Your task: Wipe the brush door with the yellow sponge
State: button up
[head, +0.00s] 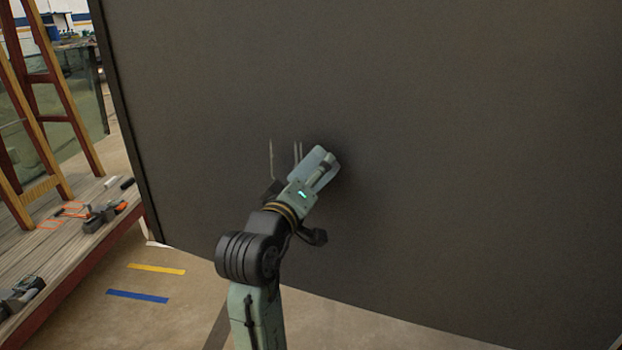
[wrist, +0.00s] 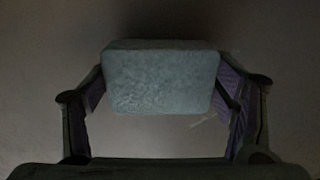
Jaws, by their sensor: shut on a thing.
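My gripper (head: 320,172) is raised in front of a large dark grey upright panel (head: 450,150), which looks like the door. In the wrist view its two fingers are shut on the sides of a block-shaped sponge (wrist: 160,78). The sponge looks blue-grey in this light, not yellow. Its far side faces the panel, with a dark shadow around it. I cannot tell whether it touches the panel. In the head view the sponge (head: 311,162) is partly hidden by my fingers. Pale upright streaks (head: 271,160) mark the panel just left of my gripper.
A wooden platform (head: 50,235) with several tools stands at the left, with a ladder (head: 60,100) on it. Yellow (head: 157,269) and blue (head: 137,296) tape strips lie on the open floor. The panel right of my gripper is bare.

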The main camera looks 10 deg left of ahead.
aim_at(270, 171)
jog(key=shift+w+d, duration=0.1)
jog(key=shift+w, duration=0.85)
dwell(0.4)
